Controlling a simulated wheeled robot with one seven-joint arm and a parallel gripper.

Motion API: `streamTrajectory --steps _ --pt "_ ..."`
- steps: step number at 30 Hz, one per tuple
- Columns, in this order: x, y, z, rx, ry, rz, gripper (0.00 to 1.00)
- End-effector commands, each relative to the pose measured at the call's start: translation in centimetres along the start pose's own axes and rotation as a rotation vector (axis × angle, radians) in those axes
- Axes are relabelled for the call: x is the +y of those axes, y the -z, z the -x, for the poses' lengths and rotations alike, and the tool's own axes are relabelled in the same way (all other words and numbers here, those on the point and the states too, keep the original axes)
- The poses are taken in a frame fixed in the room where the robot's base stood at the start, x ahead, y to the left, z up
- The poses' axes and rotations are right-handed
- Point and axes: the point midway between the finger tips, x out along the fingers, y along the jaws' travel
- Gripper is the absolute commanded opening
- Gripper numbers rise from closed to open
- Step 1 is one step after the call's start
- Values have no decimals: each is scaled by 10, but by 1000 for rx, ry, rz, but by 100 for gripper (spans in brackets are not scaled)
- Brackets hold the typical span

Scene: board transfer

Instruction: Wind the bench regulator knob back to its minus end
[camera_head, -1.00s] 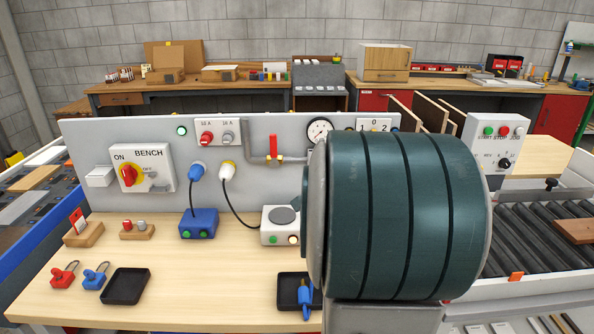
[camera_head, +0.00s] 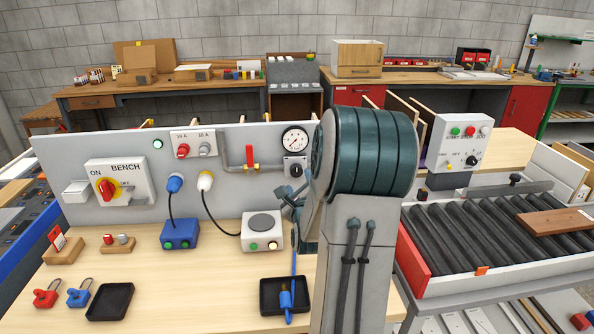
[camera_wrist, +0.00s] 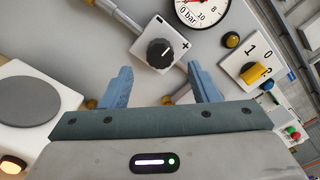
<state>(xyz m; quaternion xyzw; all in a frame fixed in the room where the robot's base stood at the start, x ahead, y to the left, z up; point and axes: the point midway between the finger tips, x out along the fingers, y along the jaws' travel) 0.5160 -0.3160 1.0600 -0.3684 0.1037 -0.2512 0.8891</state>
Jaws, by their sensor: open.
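The regulator knob (camera_wrist: 160,52) is a black ribbed knob with a white mark on a white plate. A plus sign shows at the plate's right in the wrist view. The knob also shows under the gauge in the head view (camera_head: 296,170). The pressure gauge (camera_wrist: 204,10) is beside it, labelled bar and only partly in the wrist view. My gripper (camera_wrist: 160,80) is open, with its two blue fingers apart. The knob lies ahead of the gap between the fingertips, not gripped. In the head view my gripper (camera_head: 291,200) is just below the knob, partly hidden by my arm.
A red-handled valve (camera_head: 250,158) is left of the gauge on the panel. A white box with a round plate (camera_head: 263,226) stands on the bench below. A black tray (camera_head: 270,300) lies in front. A yellow selector switch (camera_wrist: 255,73) is right of the knob.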

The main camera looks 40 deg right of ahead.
Motion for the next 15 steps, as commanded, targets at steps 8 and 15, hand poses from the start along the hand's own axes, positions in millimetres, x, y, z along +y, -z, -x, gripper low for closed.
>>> streamTrajectory --steps 8,15 --pt "0 -1 -42 1 -2 -1 55" --pt "0 0 -54 1 -1 0 55"
